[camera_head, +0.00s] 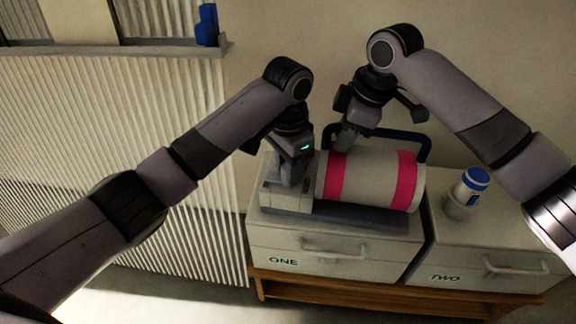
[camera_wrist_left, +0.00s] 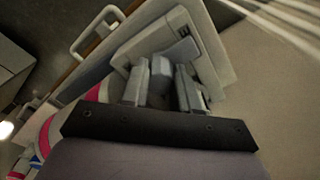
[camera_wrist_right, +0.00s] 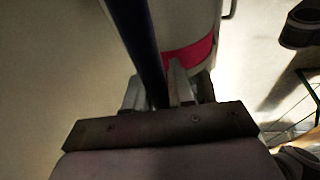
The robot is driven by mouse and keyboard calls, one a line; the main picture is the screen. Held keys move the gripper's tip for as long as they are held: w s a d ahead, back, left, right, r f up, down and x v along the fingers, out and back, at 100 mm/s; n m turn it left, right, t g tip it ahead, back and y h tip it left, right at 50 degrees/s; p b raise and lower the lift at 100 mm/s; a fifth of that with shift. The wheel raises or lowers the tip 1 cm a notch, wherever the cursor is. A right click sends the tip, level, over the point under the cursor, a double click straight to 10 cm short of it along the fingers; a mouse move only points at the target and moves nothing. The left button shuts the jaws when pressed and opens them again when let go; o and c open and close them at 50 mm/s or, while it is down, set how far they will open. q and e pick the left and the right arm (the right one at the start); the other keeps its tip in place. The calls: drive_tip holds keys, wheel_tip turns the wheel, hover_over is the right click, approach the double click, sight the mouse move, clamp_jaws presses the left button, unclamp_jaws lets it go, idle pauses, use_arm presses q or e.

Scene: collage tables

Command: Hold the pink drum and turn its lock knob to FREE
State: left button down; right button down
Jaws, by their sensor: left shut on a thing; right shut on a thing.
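The drum (camera_head: 382,179), pale with two pink bands, lies on its side on a grey base (camera_head: 365,217). A grey housing (camera_head: 285,196) stands at its left end. My left gripper (camera_head: 292,184) is down at this housing; in the left wrist view its fingers (camera_wrist_left: 163,88) are closed on a small grey knob (camera_wrist_left: 161,72). The knob's setting cannot be read. A dark blue bar handle (camera_head: 423,147) rises behind the drum. My right gripper (camera_head: 343,146) is shut on this bar, which runs between its fingers (camera_wrist_right: 163,92) in the right wrist view, beside a pink band.
The drum unit stands on a cabinet drawer marked ONE (camera_head: 325,252). A drawer marked TWO (camera_head: 490,268) is to the right, with a white bottle with a blue cap (camera_head: 463,199) on top. A ribbed pale panel (camera_head: 120,150) and a ledge with a blue object (camera_head: 207,25) are at left.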

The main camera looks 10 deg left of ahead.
use_arm(q)
drive_tip(key=c, duration=0.8)
unclamp_jaws()
drive_tip(key=shift+c, duration=0.2)
use_arm(e)
drive_tip(key=shift+d, duration=0.1)
use_arm(q)
wheel_tip(320, 180, up, 12)
use_arm(e)
drive_tip(key=c, duration=0.9)
unclamp_jaws()
